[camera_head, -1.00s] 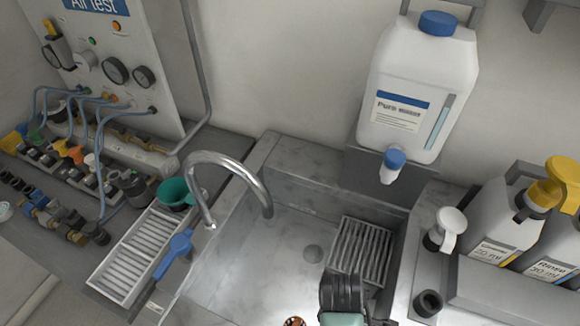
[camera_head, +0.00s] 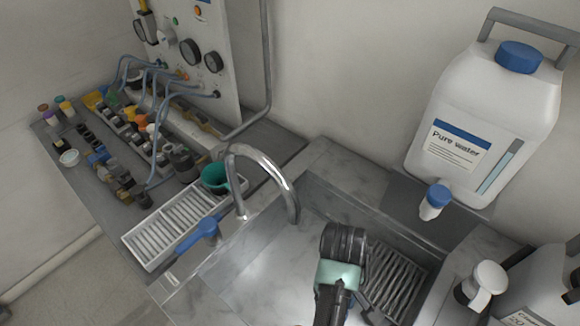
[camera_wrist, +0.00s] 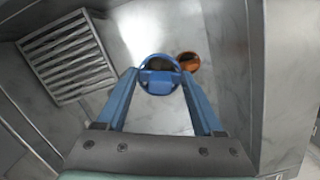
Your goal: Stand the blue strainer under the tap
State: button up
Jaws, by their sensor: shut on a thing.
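The blue strainer (camera_wrist: 159,82) is held between my gripper's blue fingertips in the wrist view, its ring-shaped rim facing the camera. My gripper (camera_wrist: 160,76) is shut on it, above the sink floor. In the head view my wrist (camera_head: 340,262) is over the sink, hiding the strainer and fingertips. The curved metal tap (camera_head: 268,163) arches over the sink's left side, left of my wrist and apart from it. The sink (camera_head: 255,275) is grey. A blue lever (camera_head: 205,230) is beside the tap's base.
A slatted rack (camera_head: 398,285) lies in the sink, right of my wrist. A copper-coloured round thing (camera_wrist: 188,62) is beyond the strainer. A white slatted tray (camera_head: 170,228) and teal cup (camera_head: 215,178) stand left. A water canister (camera_head: 480,130) stands at the back right.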

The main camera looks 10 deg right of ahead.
jog(key=w+a+r+m, duration=0.2)
jog(key=w+a+m, duration=0.1)
jog(key=a, duration=0.9)
notch_tip(320, 180, up, 9)
jog(key=p, duration=0.9)
notch_tip(320, 180, down, 9)
jog(key=b, duration=0.9)
jog(key=shift+a+y, duration=0.3)
jog(key=shift+a, duration=0.15)
dwell(0.7)
jog(key=shift+r, duration=0.15)
